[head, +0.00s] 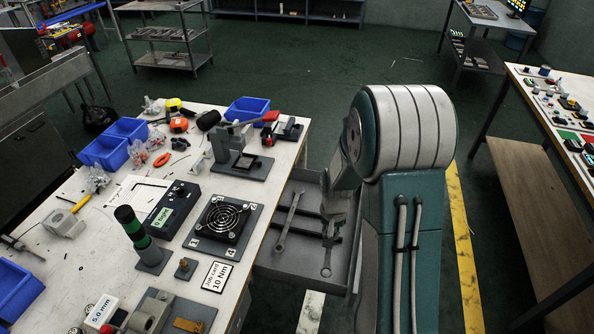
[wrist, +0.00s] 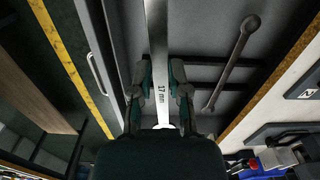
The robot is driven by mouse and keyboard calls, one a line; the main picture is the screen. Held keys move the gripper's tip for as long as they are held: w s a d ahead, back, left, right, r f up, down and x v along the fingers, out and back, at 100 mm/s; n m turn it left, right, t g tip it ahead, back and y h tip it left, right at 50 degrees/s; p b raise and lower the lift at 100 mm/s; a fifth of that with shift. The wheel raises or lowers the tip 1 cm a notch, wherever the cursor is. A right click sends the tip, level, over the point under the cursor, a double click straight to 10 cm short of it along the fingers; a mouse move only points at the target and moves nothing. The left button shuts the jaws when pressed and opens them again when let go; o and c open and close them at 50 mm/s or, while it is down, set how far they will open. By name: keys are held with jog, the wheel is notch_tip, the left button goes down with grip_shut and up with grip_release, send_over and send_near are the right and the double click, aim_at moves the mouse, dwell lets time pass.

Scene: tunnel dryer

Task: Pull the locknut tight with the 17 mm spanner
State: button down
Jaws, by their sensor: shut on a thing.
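The 17 mm spanner (wrist: 157,40) is a flat bright bar with "17 mm" on its shank. In the wrist view it runs between the two fingers of my gripper (wrist: 161,88), which is shut on it. In the head view my gripper (head: 332,232) is low over the open drawer (head: 268,262); the spanner's ring end (head: 326,271) shows below it. I cannot tell whether the spanner touches the drawer floor. A brass fitting (head: 185,264) stands on a small dark block on the bench; I cannot tell if it is the locknut.
A second spanner (head: 290,218) lies in the drawer, left of my gripper. Another bench (head: 530,85) stands at right.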

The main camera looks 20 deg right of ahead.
jog(key=w+a+n, duration=0.5)
jog(key=w+a, duration=0.4)
jog(key=a, duration=0.1)
jog(key=shift+w+n, duration=0.2)
jog(key=shift+n, duration=0.1)
jog(key=shift+a, duration=0.15)
